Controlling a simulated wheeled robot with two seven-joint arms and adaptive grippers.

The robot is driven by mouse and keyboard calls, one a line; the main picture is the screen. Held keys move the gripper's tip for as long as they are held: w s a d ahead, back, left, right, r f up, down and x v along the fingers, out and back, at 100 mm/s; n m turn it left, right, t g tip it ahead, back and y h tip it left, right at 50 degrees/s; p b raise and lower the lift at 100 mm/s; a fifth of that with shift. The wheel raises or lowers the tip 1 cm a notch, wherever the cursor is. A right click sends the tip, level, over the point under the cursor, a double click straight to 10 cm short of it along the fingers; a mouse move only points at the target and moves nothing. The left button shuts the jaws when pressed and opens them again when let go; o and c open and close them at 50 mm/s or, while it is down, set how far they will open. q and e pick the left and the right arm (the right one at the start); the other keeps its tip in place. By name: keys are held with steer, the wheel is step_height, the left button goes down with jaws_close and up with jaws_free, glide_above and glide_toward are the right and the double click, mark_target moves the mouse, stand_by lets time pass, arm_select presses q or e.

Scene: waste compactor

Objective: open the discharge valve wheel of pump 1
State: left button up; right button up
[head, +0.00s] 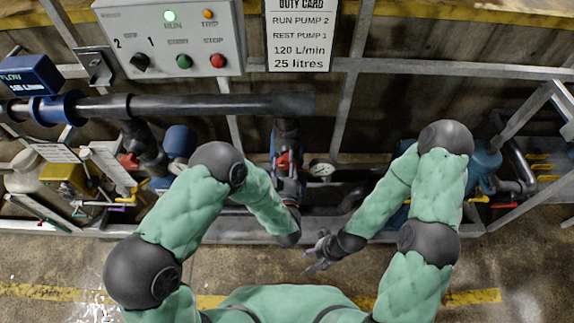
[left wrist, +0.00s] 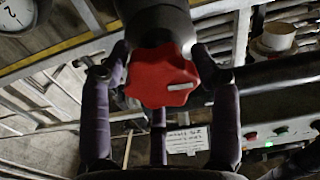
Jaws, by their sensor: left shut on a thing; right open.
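A red lobed valve wheel (head: 284,160) sits on the dark vertical pipe at the middle of the head view. In the left wrist view the wheel (left wrist: 162,78) is large, with a white mark on its right part. My left gripper (head: 286,178) is at this wheel; in the left wrist view its fingers (left wrist: 160,80) stand on both sides of it, shut on it. My right gripper (head: 318,256) is open and empty, low and in front of the pipe frame. No label naming the pump is readable at the wheel.
The control panel (head: 170,40) has a lit green RUN lamp and a selector knob. The duty card (head: 300,35) reads run pump 2, rest pump 1. A flow meter (head: 28,76) is at left. A gauge (head: 321,169) is close right of the wheel. Grey frame bars surround the piping.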

arm_select(q)
steer(key=n+b, duration=0.1)
steer(key=n, duration=0.1)
steer(key=n+b, duration=0.2)
steer(key=n, duration=0.1)
steer(key=shift+f+n+b, duration=0.3)
steer(key=shift+f, duration=0.1)
steer(key=n+b, duration=0.4)
steer(key=n, duration=0.1)
steer(key=shift+s+d, duration=0.1)
steer(key=n+b, duration=1)
steer(key=b, duration=0.1)
steer(key=shift+r, duration=0.1)
steer(key=shift+r+n+b, duration=0.1)
steer(key=shift+n+b, duration=0.3)
steer(key=shift+n, duration=0.3)
steer(key=n, duration=0.2)
steer(key=shift+r+n+b, duration=0.15)
steer(key=shift+n+b, duration=0.15)
steer(key=shift+b, duration=0.05)
steer(key=n, duration=0.4)
steer(key=shift+r, duration=0.15)
steer(key=n, duration=0.5)
steer(key=shift+r, duration=0.1)
steer(key=shift+w+r+n, duration=0.1)
steer(key=shift+w+n, duration=0.1)
steer(key=shift+n, duration=1.5)
steer(key=shift+r, duration=0.1)
